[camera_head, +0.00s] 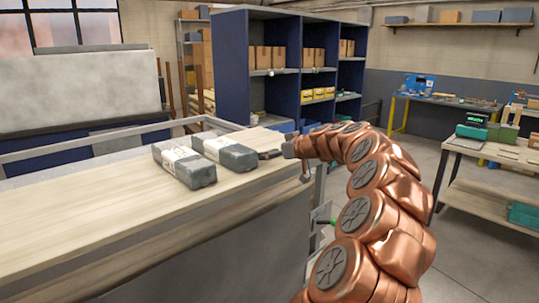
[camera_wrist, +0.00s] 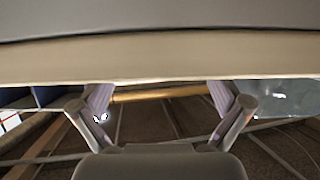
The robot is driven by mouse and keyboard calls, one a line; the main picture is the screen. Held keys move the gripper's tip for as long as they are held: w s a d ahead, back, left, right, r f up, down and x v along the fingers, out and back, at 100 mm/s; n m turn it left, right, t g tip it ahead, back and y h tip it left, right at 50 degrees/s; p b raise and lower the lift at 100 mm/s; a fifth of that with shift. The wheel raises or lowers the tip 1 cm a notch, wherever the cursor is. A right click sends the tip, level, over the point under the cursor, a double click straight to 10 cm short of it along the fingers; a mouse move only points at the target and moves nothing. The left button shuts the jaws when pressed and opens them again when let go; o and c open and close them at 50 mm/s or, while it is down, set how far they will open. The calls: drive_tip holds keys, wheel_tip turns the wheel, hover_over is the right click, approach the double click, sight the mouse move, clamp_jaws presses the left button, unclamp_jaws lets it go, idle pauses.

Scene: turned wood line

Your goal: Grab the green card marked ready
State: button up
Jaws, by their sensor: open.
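I cannot make out a card marked ready for certain in either view. A dark green block with a lighter green face (camera_head: 475,120) stands on the right-hand table; any lettering is too small to read. My gripper (camera_head: 271,154) is at the right end of the wooden bench, close to the nearer dark packages. In the wrist view my gripper (camera_wrist: 160,100) has its two fingers spread wide with nothing between them. A pale board edge (camera_wrist: 160,55) crosses just beyond the fingertips.
Two dark wrapped packages with pale labels, a left one (camera_head: 184,165) and a right one (camera_head: 224,152), lie on the wooden bench (camera_head: 90,215). A blue shelf unit (camera_head: 231,62) with boxes stands behind. The right-hand table (camera_head: 510,152) is across open floor. A teal bin (camera_head: 524,216) sits below it.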

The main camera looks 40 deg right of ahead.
drive_tip(key=c, duration=0.8)
drive_tip(key=shift+r, duration=0.1)
